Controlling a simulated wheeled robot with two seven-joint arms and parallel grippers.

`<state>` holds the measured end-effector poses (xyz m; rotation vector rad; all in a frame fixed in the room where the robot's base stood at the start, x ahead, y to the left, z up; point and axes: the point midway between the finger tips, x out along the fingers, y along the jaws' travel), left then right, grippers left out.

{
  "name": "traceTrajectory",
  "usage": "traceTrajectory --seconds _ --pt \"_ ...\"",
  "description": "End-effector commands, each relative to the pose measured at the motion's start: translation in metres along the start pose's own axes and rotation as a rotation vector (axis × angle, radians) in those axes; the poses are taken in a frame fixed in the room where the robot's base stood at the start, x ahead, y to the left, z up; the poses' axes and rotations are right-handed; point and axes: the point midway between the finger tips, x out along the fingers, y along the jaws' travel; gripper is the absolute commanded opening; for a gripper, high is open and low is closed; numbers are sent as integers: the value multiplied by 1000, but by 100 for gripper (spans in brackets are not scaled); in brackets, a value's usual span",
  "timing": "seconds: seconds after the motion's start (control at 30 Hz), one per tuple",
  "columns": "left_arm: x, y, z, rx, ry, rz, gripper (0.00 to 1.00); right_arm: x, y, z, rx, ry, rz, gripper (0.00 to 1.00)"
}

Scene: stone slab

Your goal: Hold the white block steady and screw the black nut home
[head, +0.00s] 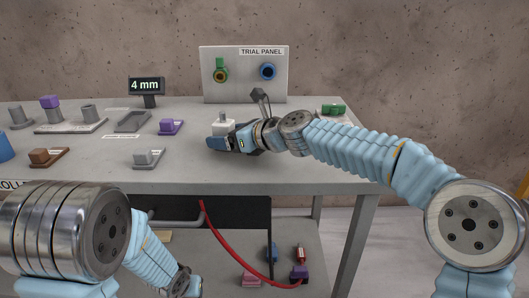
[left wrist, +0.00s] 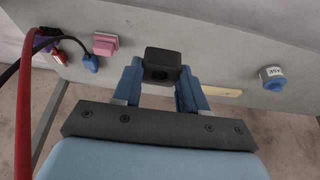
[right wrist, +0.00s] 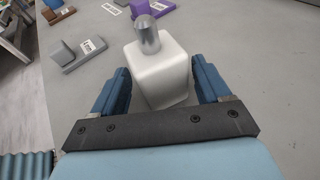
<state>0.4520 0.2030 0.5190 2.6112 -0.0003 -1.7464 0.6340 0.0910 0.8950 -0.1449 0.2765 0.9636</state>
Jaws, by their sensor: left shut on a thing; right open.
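The white block (right wrist: 160,72) stands on the grey slab with a metal stud (right wrist: 147,35) upright on its top. It also shows in the head view (head: 220,128), partly behind my right gripper. My right gripper (right wrist: 161,66) is open, with one blue finger on each side of the block and a visible gap at the left finger.
A trial panel (head: 243,88) stands at the back behind the block. A purple piece (head: 171,127), a grey piece (head: 148,158) and a brown piece (head: 45,156) lie to the left. A red cable (head: 235,254) hangs below the slab front, above a lower shelf with small parts.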

Motion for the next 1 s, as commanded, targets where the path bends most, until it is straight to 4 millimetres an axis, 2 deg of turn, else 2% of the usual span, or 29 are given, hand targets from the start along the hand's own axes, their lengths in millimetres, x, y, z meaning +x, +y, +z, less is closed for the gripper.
traceTrajectory --seconds 0.17,0.4,0.5,0.57,0.6,0.9,0.93,1.0 --pt "0 0 0 0 0 0 6 0 0 0 0 0 0 76" --pt "0 0 0 0 0 0 6 0 0 0 0 0 0 41" --pt "0 0 0 0 0 0 6 0 0 0 0 0 0 30" --pt "0 0 0 0 0 0 6 0 0 0 0 0 0 30" --pt "0 0 0 0 0 0 6 0 0 0 0 0 0 48" --pt "0 0 0 0 0 0 6 0 0 0 0 0 -1 2" --pt "0 0 0 0 0 0 6 0 0 0 0 0 -1 55" --pt "0 0 0 0 0 0 6 0 0 0 0 0 -1 66"
